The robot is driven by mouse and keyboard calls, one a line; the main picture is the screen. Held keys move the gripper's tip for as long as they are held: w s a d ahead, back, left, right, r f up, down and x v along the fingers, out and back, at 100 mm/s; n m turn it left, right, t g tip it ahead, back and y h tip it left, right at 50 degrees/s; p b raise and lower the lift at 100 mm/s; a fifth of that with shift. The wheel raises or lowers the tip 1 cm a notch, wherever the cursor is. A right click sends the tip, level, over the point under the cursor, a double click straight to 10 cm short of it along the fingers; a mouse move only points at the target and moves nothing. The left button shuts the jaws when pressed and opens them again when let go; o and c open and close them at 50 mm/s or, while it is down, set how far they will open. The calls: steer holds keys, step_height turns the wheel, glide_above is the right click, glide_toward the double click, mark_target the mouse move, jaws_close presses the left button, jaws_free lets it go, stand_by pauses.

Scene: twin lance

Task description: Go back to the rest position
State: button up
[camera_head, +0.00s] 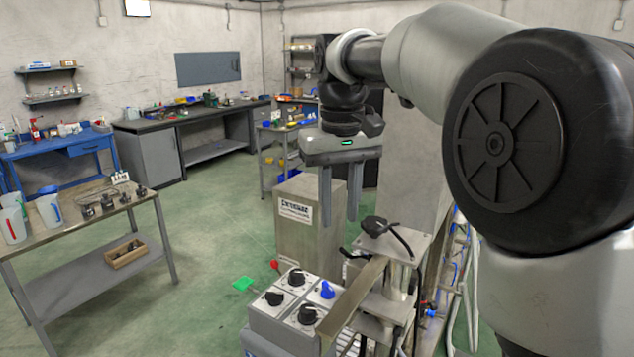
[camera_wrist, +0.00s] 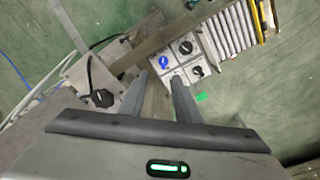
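My gripper (camera_head: 340,207) hangs with its fingers pointing down, above and behind the control box in the head view. Its two fingers are apart with nothing between them. In the wrist view the gripper (camera_wrist: 158,82) also shows its two fingers spread, with part of the metal fixture and floor beyond. My arm comes in from the right and bends down to the gripper.
A control box (camera_head: 268,317) with several black knobs and one blue knob (camera_head: 327,289) stands below. Beside it is a metal fixture with a black clamp handle (camera_head: 384,229). A labelled metal post (camera_head: 297,213) stands behind. A workbench (camera_head: 68,232) is at left; green floor lies between.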

steer(key=s+d+f+m+t, duration=0.1)
steer(key=s+d+f, duration=0.1)
steer(key=s, duration=0.5)
steer(key=s+d+f+m+t, duration=0.1)
steer(key=s+d+f+t, duration=0.1)
steer(key=s, duration=0.6)
steer(key=s+d+f+m+t, duration=0.1)
steer(key=s+d+f, duration=0.3)
steer(key=s, duration=0.3)
steer(key=shift+s+d+t, duration=0.4)
steer(key=shift+d+f, duration=0.1)
